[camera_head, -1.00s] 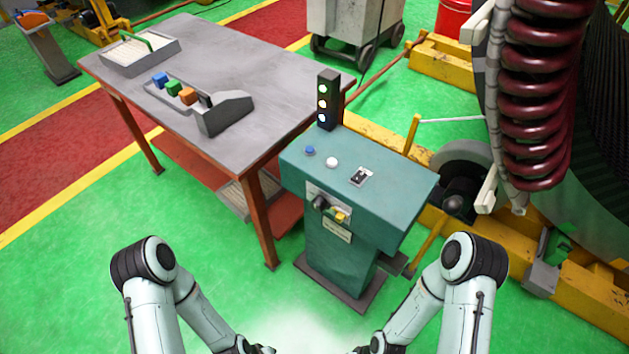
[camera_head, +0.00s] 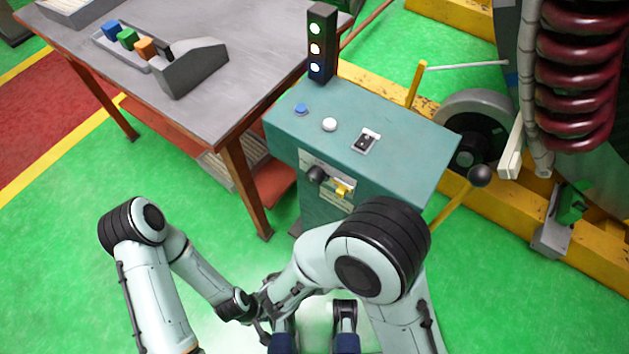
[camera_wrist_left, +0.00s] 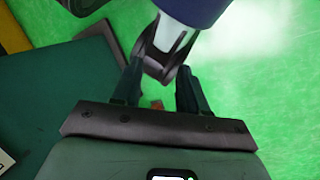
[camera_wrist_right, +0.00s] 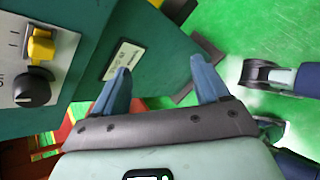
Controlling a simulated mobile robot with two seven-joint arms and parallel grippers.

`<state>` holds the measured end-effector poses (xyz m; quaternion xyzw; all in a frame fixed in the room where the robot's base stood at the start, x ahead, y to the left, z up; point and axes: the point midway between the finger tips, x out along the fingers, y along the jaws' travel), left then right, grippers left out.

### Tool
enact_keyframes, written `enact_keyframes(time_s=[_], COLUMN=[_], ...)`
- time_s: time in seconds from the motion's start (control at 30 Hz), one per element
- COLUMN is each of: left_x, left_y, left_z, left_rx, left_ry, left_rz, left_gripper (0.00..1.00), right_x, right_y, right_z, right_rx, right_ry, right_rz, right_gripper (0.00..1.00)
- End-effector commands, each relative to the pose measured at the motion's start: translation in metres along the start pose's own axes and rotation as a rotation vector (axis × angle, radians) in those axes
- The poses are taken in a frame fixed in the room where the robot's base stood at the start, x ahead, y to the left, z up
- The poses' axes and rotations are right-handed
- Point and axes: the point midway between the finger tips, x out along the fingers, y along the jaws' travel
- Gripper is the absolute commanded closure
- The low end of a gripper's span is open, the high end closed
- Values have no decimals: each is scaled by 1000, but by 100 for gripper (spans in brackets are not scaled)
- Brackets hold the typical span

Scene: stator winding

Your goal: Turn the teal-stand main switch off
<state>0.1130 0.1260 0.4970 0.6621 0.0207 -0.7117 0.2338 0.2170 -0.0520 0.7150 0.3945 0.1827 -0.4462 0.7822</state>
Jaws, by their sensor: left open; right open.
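The teal stand (camera_head: 385,125) stands ahead of me. Its front plate carries a black round knob (camera_head: 316,175) and a yellow switch piece (camera_head: 342,188). In the right wrist view the knob (camera_wrist_right: 33,90) and yellow piece (camera_wrist_right: 40,48) show close up at the left, with partly readable marks on the plate. My right gripper (camera_wrist_right: 162,82) is open and empty in front of the stand's face, to one side of the plate. My left gripper (camera_wrist_left: 157,90) is open and empty, low over the floor beside the stand (camera_wrist_left: 65,100). In the head view the arms largely hide both grippers.
The stand's top has a blue button (camera_head: 301,109), a white button (camera_head: 329,125), a small black switch (camera_head: 366,140) and a lit lamp tower (camera_head: 321,45). A grey table (camera_head: 250,75) stands left. A ball-ended lever (camera_head: 480,176) and yellow frame lie right.

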Motion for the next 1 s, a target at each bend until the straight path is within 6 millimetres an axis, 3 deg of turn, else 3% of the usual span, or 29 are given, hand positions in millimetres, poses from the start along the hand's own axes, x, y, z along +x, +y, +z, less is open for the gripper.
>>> enact_keyframes(time_s=[0.03, 0.13, 0.23, 0.33, 0.47, 1.0], left_x=[11, 18, 21, 22, 22, 28], left_y=[-4, -6, -7, -7, -7, -10], left_z=[-1, -3, -5, -5, -6, -18], left_rx=[0, 1, 2, 2, 2, -1], left_ry=[1, 6, 9, 10, 14, 44], left_rz=[-1, -1, -1, -1, -1, -2], left_gripper=[57, 57, 57, 57, 57, 57], right_x=[-18, -57, -84, -94, -84, 0], right_y=[28, 69, 91, 100, 109, 168], right_z=[-9, -12, -12, -11, -10, -7], right_rx=[1, 30, 60, 75, 78, 74], right_ry=[0, -4, -2, -2, -5, -5], right_rz=[170, 420, 565, 622, 625, 621], right_gripper=[26, 26, 26, 26, 26, 26])
